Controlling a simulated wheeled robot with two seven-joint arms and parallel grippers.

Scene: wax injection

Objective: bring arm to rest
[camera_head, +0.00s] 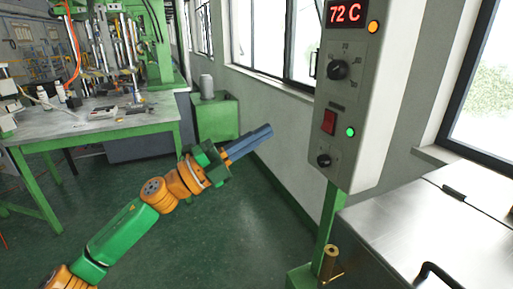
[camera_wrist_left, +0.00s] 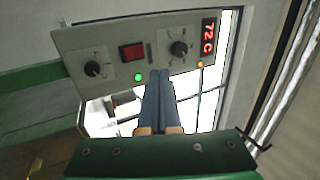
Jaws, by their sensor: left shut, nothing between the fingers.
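My left gripper (camera_head: 266,131) is at the end of the green and orange arm that comes in from the lower left in the head view. Its blue-grey fingers are together and empty, and they point up and to the right in free air. It also shows in the left wrist view (camera_wrist_left: 160,76), with the fingers shut in front of the control panel (camera_wrist_left: 150,55). In the head view the panel (camera_head: 349,110) stands to the right of the fingertips, apart from them. My right gripper is not in either view.
The panel reads 72 C and has knobs, a red switch and lit lamps. A steel-topped unit (camera_head: 440,235) is at the lower right. A workbench (camera_head: 100,122) with machinery stands at the left. A green cabinet (camera_head: 215,117) is by the wall. Green floor (camera_head: 235,235) is clear below the arm.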

